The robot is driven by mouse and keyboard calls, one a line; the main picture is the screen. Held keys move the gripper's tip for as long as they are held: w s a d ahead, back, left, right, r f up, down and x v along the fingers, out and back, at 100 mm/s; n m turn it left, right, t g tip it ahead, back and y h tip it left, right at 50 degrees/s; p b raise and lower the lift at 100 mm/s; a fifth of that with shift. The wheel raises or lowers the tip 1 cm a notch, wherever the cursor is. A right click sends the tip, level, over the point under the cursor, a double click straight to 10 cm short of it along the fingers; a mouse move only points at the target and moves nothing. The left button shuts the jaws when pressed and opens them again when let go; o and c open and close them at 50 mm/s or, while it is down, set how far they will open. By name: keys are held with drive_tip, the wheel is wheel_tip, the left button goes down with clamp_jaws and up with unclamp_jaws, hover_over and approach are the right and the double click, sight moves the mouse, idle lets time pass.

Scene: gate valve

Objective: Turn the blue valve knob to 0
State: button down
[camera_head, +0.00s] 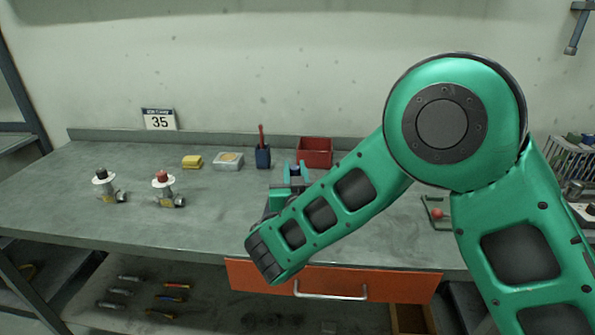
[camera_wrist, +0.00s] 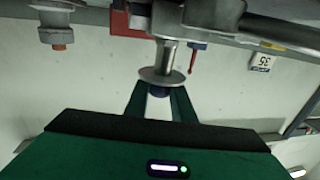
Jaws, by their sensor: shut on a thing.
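The blue valve knob (camera_wrist: 157,94) shows as a small dark blue piece between the fingers of my gripper (camera_wrist: 155,101) in the wrist view. My gripper is shut on it. A round pale disc (camera_wrist: 150,76) and a metal stem (camera_wrist: 169,54) of the same valve show just beyond the fingers. In the head view my gripper (camera_head: 296,172) is over the bench near the red bin, mostly behind my arm. The knob and its valve are largely hidden there, and I cannot read any scale mark or the knob's angle.
Two other valves, black-knobbed (camera_head: 102,174) and red-knobbed (camera_head: 162,176), stand left on the bench (camera_head: 225,205). Behind are a yellow sponge (camera_head: 192,162), a clear box (camera_head: 228,161), a blue cup (camera_head: 263,157), a red bin (camera_head: 315,152) and a "35" sign (camera_head: 158,119). The bench's left-middle is clear.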

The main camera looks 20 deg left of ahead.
drive_tip(key=c, duration=1.5)
unclamp_jaws()
drive_tip(key=v, duration=0.9)
drive_tip(key=shift+s+f, duration=0.1)
drive_tip(key=shift+s, duration=0.15)
drive_tip(key=shift+s+d, duration=0.35)
drive_tip(key=shift+s, duration=0.15)
drive_tip(key=shift+w+d, duration=0.1)
